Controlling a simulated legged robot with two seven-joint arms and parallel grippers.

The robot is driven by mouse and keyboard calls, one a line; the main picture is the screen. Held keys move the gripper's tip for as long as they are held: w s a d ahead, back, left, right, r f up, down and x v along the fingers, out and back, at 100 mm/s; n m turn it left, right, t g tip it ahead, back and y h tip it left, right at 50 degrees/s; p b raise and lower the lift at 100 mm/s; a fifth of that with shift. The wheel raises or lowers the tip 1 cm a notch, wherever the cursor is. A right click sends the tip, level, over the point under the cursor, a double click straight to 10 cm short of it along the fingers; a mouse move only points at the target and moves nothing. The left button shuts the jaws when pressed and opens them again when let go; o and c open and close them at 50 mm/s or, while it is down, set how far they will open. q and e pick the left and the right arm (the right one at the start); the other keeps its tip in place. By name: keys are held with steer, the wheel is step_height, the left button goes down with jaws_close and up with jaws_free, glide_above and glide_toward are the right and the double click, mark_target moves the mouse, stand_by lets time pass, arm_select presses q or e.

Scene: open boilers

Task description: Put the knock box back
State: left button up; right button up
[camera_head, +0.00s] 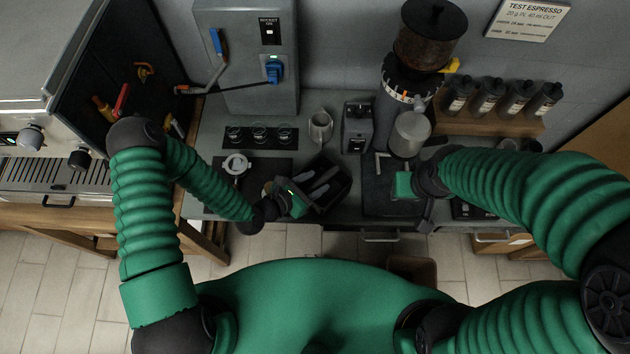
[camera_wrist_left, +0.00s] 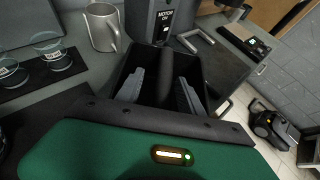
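The knock box (camera_head: 339,184) is a black, open-topped box with a dark bar across it. It sits at an angle near the counter's front edge. My left gripper (camera_head: 318,183) reaches over its near side. In the left wrist view, the gripper's two grey fingers (camera_wrist_left: 160,93) stand apart inside the knock box (camera_wrist_left: 212,104), with a visible gap between them. The dark bar lies close to the right finger; contact is unclear. My right gripper (camera_head: 408,188) is above the counter below the grinder, and its fingers are not clear.
A metal pitcher (camera_head: 320,127) and a dark mat with several glasses (camera_head: 259,134) stand behind.

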arm_select(q)
steer(key=shift+s+d+r, duration=0.1)
steer(key=shift+s+d, duration=0.05)
steer(key=shift+d, duration=0.25)
steer(key=shift+s+d+r, duration=0.15)
steer(key=shift+s+d, duration=0.05)
steer(key=shift+d, duration=0.45)
steer(key=w+a+v, duration=0.1)
steer(key=v, duration=1.2)
steer(key=a+f+m+g+y, duration=0.1)
steer(key=a+m+g+y, duration=0.5)
steer(key=a+m, duration=0.7)
steer(key=s+d+r+m+y, duration=0.1)
steer(key=r+m, duration=0.5)
steer(key=m, duration=0.1)
steer(key=s+d+r+m+y, duration=0.1)
steer(key=s+d+r+m, duration=0.1)
steer(key=r+m, duration=0.5)
steer(key=shift+s+y, duration=0.3)
steer(key=shift+s, duration=0.05)
arm_select(e)
steer(key=shift+s+d+f, duration=0.15)
steer(key=shift+s+d, duration=0.05)
steer(key=shift+d, duration=0.35)
steer(key=shift+s+d+f, duration=0.1)
steer(key=shift+s+d, duration=0.1)
steer(key=shift+d, duration=0.3)
